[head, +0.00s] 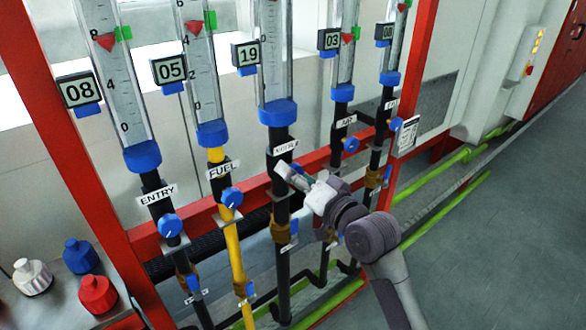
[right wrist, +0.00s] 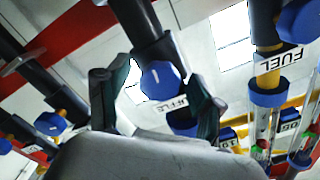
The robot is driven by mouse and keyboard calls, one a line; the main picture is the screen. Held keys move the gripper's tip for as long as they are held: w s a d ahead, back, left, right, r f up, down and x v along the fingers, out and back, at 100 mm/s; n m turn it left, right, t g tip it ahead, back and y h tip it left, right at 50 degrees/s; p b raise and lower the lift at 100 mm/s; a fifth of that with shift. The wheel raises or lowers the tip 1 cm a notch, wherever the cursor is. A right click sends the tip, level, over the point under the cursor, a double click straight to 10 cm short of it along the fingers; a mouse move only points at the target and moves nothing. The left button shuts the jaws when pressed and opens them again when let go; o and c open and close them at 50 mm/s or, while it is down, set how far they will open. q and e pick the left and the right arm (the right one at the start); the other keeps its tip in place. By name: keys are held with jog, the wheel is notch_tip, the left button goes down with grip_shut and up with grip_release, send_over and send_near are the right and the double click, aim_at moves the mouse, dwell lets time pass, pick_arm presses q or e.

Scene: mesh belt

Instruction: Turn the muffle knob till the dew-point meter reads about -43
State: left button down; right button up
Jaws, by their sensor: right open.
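My left gripper is out of view.
Neighbouring pipes carry the ENTRY knob (head: 170,225), the FUEL knob (head: 232,197) and other blue knobs. Glass tubes with number displays stand above. Red, blue and white bottles (head: 97,294) stand at lower left. The grey floor (head: 500,240) at right is clear.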

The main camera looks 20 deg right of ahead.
jog(key=shift+w+a, duration=0.15)
jog(key=shift+w, duration=0.25)
jog(key=shift+c, duration=0.2)
jog(key=c, duration=1.1)
jog(key=n+p, duration=0.2)
jog(key=n, duration=0.2)
jog(key=shift+n, duration=0.4)
jog(key=shift+n+p, duration=0.75)
jog(key=shift+n, duration=1.55)
